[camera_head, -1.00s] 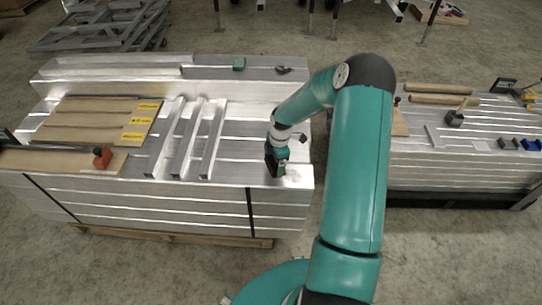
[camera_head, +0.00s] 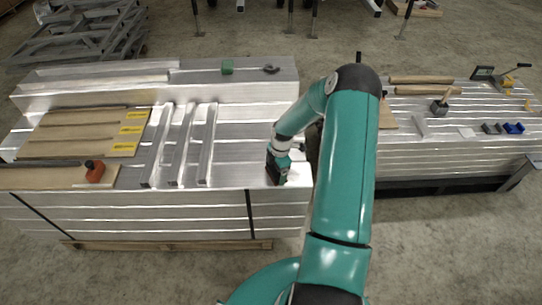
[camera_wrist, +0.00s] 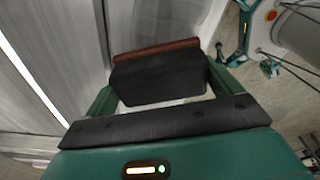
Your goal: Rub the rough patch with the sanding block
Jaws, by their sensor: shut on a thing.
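My gripper (camera_head: 279,172) is at the right front corner of the left aluminium stack (camera_head: 240,174), pointing down close to its top. In the wrist view my gripper (camera_wrist: 160,90) is shut on the sanding block (camera_wrist: 158,78), a dark grey block with a reddish-brown layer along its far edge. The block lies between the two green fingers, over or near pale metal. I cannot tell whether it touches the surface. I cannot make out the rough patch; the block and gripper may cover it.
Three metal bars (camera_head: 183,145) lie left of my gripper. Further left are brown boards (camera_head: 75,133) and an orange-ended tool (camera_head: 95,171). A green item (camera_head: 227,66) and a dark item (camera_head: 270,69) are at the back. A second stack (camera_head: 430,155) with tools stands right.

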